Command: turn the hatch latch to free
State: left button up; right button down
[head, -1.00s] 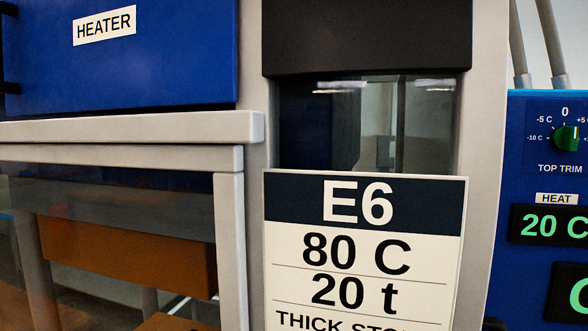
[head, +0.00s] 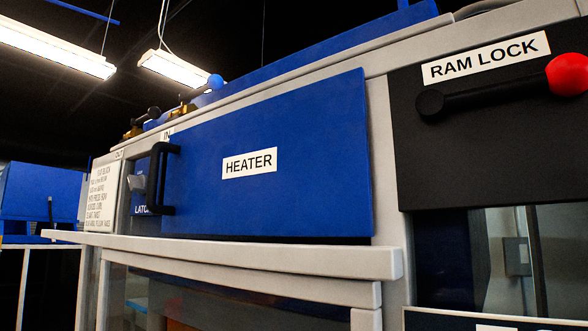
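The blue hatch door (head: 310,165) labelled HEATER fills the middle of the head view and appears shut. A black handle (head: 165,179) stands at its left edge. Just left of the handle is a small pale grey latch piece (head: 136,183) on a blue plate (head: 143,209) with lettering that begins LATC. The handle hides part of this plate, and I cannot tell the latch's exact setting. Neither of my grippers shows in the head view.
A grey ledge (head: 240,254) runs below the hatch and juts out. At right a black RAM LOCK panel (head: 480,160) carries a lever with a red knob (head: 567,75). Valves with small handles (head: 180,110) sit on top at left. A printed notice (head: 102,190) stands at far left.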

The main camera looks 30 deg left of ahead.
aim_at(138, 185)
jog(key=u, duration=1.9)
